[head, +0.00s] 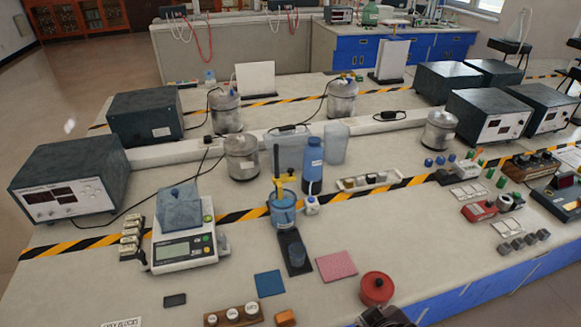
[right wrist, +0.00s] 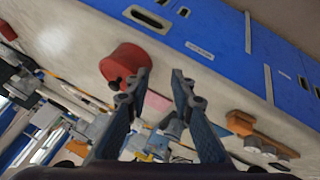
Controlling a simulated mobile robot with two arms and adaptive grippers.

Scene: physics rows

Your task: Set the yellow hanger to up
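A yellow piece (head: 277,185), which seems to be the yellow hanger, stands at the rim of a blue beaker (head: 283,215) in the middle of the bench. A dark upright rod (head: 276,158) rises just above it. Its exact position is too small to tell. My right gripper (right wrist: 161,75) is open and empty in the right wrist view. Only a dark part of it shows at the bottom edge of the head view, in front of the red pot (head: 376,288) and well apart from the beaker. The red pot also shows beside the left finger in the right wrist view (right wrist: 124,66). My left gripper is not in view.
A blue bottle (head: 312,165) stands right behind the beaker. A balance (head: 184,245) is to its left. A dark stand (head: 294,252), a blue pad (head: 269,283) and a pink pad (head: 337,265) lie in front. The bench between the pads and red pot is mostly clear.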

